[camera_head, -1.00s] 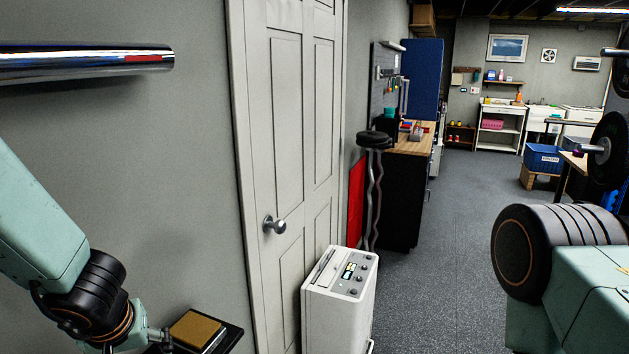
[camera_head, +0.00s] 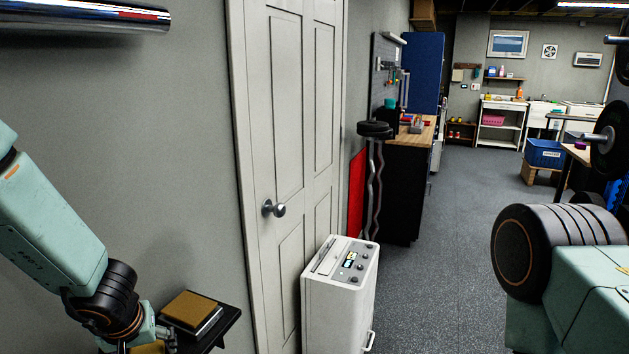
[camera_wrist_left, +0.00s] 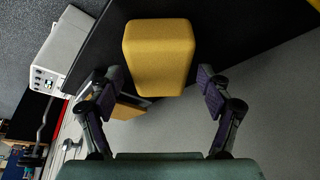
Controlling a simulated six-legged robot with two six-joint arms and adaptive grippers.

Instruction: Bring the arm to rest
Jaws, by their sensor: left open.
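My left arm comes in from the left in the head view, its wrist low beside a dark wall shelf (camera_head: 226,325). My left gripper (camera_wrist_left: 160,88) is open in the wrist view, its two fingers spread apart with nothing clasped between them. A yellow block (camera_wrist_left: 158,52) lies on the dark shelf just beyond the fingertips. A second yellow piece (camera_wrist_left: 127,110) shows partly behind the left finger. In the head view a tan-topped block (camera_head: 193,308) sits on the shelf, and another yellow piece (camera_head: 148,347) is partly hidden by the gripper. My right gripper is out of view.
A white panelled door (camera_head: 290,130) and a white appliance with knobs (camera_head: 340,290) stand right of the shelf. A metal bar (camera_head: 85,17) crosses the upper left. Grey floor (camera_head: 450,220) is open further back. A barbell (camera_head: 608,145) is at the right.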

